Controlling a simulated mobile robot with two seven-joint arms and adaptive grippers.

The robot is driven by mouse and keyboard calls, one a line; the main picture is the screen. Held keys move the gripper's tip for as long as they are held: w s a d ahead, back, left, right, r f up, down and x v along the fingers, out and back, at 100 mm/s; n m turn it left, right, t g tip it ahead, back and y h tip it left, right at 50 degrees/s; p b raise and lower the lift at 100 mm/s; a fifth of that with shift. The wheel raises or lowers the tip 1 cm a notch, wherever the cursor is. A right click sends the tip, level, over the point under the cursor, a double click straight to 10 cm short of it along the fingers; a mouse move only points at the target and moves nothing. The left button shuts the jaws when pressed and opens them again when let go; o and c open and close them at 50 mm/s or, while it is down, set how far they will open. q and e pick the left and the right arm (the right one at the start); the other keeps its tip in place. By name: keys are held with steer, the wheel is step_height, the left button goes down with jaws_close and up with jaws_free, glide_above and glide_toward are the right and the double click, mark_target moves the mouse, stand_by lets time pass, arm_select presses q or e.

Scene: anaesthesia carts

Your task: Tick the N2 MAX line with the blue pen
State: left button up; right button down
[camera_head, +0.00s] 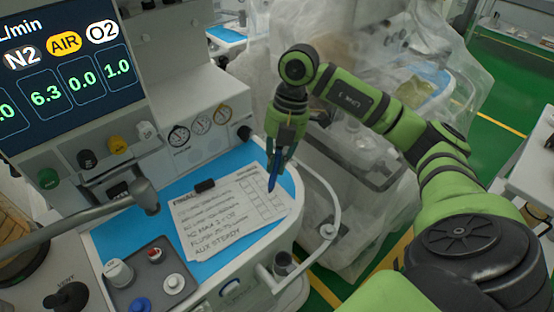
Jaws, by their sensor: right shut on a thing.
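My right gripper (281,150) comes in from the right and is shut on the blue pen (273,178). The pen points down, its tip over or at the right part of the paper checklist (205,230); I cannot tell whether it touches. The checklist lies on the blue work surface under a dark clip (205,185). It has several handwritten lines and a grid of boxes on its right side. One lower line appears to read "N2 MAX", though the lettering is small. I cannot make out any tick in the boxes. My left gripper is not in view.
The machine's screen (65,60) shows N2, AIR and O2 readings, with knobs and gauges (200,127) below and beside it. A grey tray with knobs (150,280) stands left of the checklist. A white rail (330,205) curves round the right edge. A plastic-draped cart stands behind.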

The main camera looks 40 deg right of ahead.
steer(key=shift+f+b, duration=0.4)
steer(key=shift+f, duration=0.2)
stand_by(0.6)
steer(key=shift+s+d+p, duration=0.1)
steer(key=shift+d+p, duration=0.2)
steer(key=shift+d, duration=0.15)
stand_by(1.1)
steer(key=p+v, duration=0.2)
steer(key=a+p+v, duration=0.1)
steer(key=p+v, duration=0.3)
steer(key=v, duration=0.1)
steer(key=shift+a+r, duration=0.15)
steer(key=shift+a, duration=0.2)
stand_by(0.6)
